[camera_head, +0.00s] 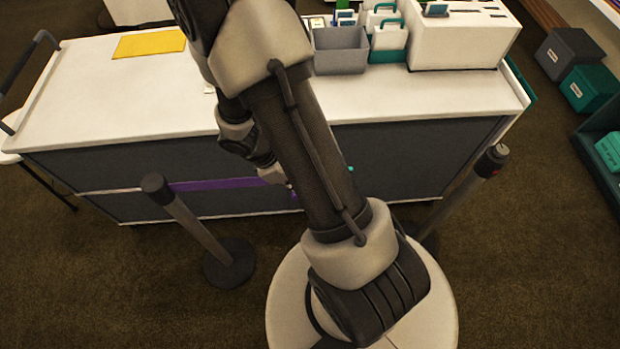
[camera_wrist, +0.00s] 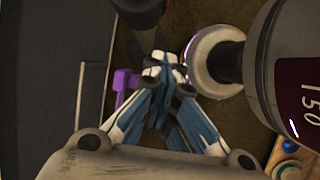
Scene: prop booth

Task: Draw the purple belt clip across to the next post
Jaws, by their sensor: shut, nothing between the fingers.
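The left belt post (camera_head: 190,222) stands on a round dark base in front of the counter. The purple belt (camera_head: 220,184) runs rightward from its top and passes behind my arm. The right post (camera_head: 466,190) leans across the picture at the counter's right end; its foot is partly hidden by my arm. In the wrist view a small purple clip (camera_wrist: 123,88) shows just left of my gripper (camera_wrist: 165,72). The fingers are shut and empty, with the clip outside them; I cannot tell whether they touch it. My arm hides the fingers in the head view.
The white-topped counter (camera_head: 90,95) stands behind the posts, with a yellow sheet (camera_head: 150,44), a grey bin (camera_head: 341,52) and a white box (camera_head: 462,38) on it. Dark and teal boxes (camera_head: 588,88) are at the right. Brown floor (camera_head: 120,290) is clear at front left.

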